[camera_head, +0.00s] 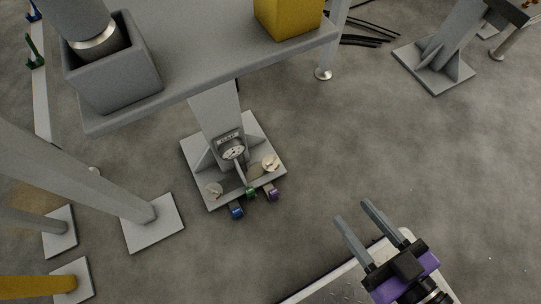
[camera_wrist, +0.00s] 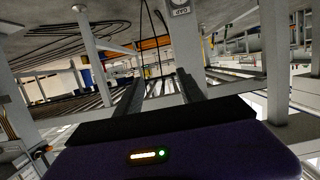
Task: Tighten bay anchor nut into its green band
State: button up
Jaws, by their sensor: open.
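A grey anchor plate (camera_head: 250,128) lies on the floor at the foot of a short post. A labelled unit with a round dial (camera_head: 233,152) is on the post. A lever-like bar runs from below the dial towards the plate's front edge. Small blue (camera_head: 237,211), green (camera_head: 250,191) and purple (camera_head: 275,194) pieces sit along that edge. Which part is the nut, and the dial's green band, are too small to tell. My gripper (camera_head: 352,210) is open and empty, right of and apart from the plate; its fingers also show in the wrist view (camera_wrist: 160,85).
A grey table (camera_head: 205,75) overhangs the post, carrying a grey open box (camera_head: 115,85) and a yellow block (camera_head: 288,18). Grey legs with foot plates (camera_head: 153,224) stand at the left. Black cables (camera_head: 368,38) lie at the back. The floor right of the plate is clear.

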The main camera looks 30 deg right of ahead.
aim_at(272, 162)
jog(key=u, duration=1.3)
jog(key=l+u, duration=0.35)
jog(key=l, duration=1.1)
